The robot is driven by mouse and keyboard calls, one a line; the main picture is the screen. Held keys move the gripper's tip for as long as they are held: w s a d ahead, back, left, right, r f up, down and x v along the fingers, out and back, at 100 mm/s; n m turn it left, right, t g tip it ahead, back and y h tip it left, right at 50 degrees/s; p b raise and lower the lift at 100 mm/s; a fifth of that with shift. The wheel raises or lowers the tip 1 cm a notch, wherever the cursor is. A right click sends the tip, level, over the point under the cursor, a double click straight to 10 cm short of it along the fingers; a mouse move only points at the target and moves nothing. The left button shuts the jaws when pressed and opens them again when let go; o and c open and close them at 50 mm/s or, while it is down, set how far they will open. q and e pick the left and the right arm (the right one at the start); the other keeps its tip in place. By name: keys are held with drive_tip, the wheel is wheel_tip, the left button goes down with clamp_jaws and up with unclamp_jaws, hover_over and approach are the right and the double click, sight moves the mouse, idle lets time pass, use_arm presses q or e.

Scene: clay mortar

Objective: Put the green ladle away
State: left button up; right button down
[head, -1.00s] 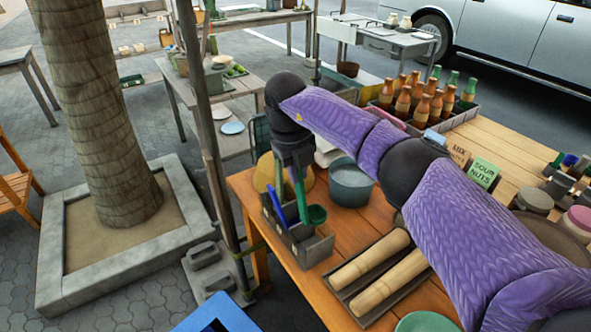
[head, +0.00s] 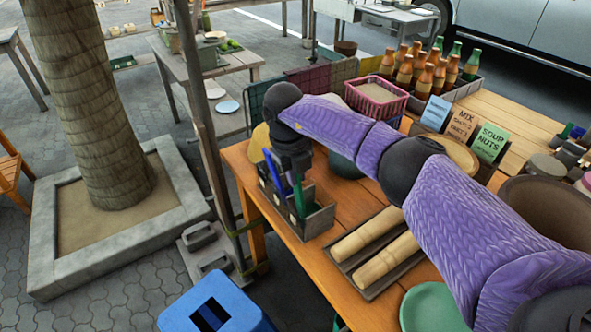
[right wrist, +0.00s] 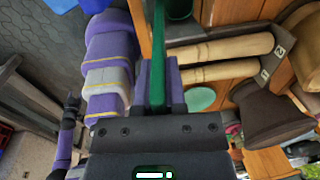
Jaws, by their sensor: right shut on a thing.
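My right gripper (head: 294,172) is shut on the green ladle (head: 299,198), which hangs upright below it at the grey divided holder (head: 318,222). The ladle's bowl is hidden in the head view, and its lower part shows among the holder's walls; I cannot tell whether it touches the bottom. In the right wrist view the green handle (right wrist: 158,62) runs between the fingers, and part of the green bowl (right wrist: 180,8) shows at the top edge. A blue utensil (head: 271,170) stands in the holder, left of the ladle. My left gripper is not in view.
Two wooden rolling pins (head: 372,244) lie in a tray right of the holder. A green plate (head: 430,305) is near the front. A pink basket (head: 376,98), bottles (head: 428,72) and signs (head: 490,142) stand farther back. A metal post (head: 212,150) rises beside the table's left edge.

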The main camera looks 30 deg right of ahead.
idle(0.3)
drive_tip(key=c, duration=0.6)
unclamp_jaws()
drive_tip(key=r, duration=0.3)
drive_tip(key=a+r+p, duration=0.1)
drive_tip(key=r, duration=0.2)
drive_tip(key=r+p, duration=0.1)
drive_tip(key=r, duration=0.2)
drive_tip(key=shift+s+a+r, duration=0.1)
drive_tip(key=shift+a+r, duration=0.15)
drive_tip(key=shift+r, duration=0.1)
